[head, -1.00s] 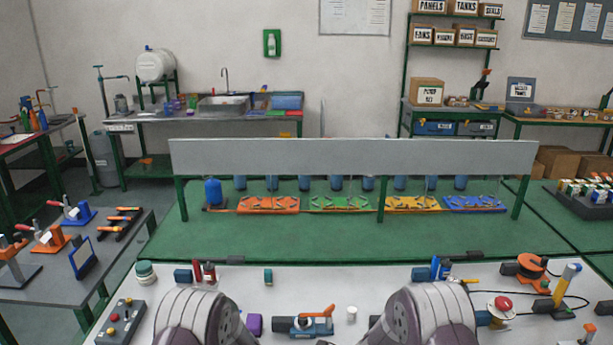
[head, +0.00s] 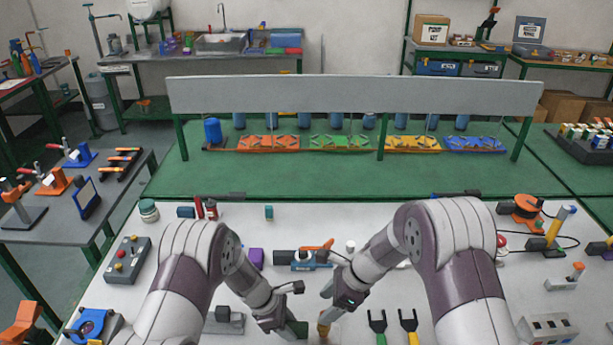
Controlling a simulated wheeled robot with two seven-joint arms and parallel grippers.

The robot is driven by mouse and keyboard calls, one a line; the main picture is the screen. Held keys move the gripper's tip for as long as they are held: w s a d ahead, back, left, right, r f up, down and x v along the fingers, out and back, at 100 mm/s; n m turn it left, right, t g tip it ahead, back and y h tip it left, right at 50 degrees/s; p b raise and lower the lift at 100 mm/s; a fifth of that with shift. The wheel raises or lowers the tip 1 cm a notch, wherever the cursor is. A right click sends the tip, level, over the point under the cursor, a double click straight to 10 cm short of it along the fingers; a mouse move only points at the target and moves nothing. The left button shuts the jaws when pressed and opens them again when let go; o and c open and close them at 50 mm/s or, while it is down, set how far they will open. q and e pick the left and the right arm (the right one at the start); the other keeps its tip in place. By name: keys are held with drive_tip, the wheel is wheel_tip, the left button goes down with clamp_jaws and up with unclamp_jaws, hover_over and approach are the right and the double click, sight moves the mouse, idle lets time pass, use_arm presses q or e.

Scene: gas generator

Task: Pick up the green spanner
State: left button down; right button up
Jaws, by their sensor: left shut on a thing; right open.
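The green spanner (head: 378,322) lies on the white bench at the bottom of the head view, its forked dark head pointing away and its lower handle cut off by the frame edge. A yellow-handled spanner (head: 409,322) lies just right of it. My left gripper (head: 295,328) is low at the bottom centre, shut on a small dark green thing, mostly hidden, so I cannot tell what it is. My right gripper (head: 325,312) is open, just left of the spanners and apart from them. An orange-yellow piece (head: 323,329) shows below its fingertips.
A blue clamp-like device (head: 303,260) with an orange lever sits behind the grippers. A long grey panel (head: 350,97) stands over the green bench behind.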

drive_tip(key=shift+c, duration=0.8)
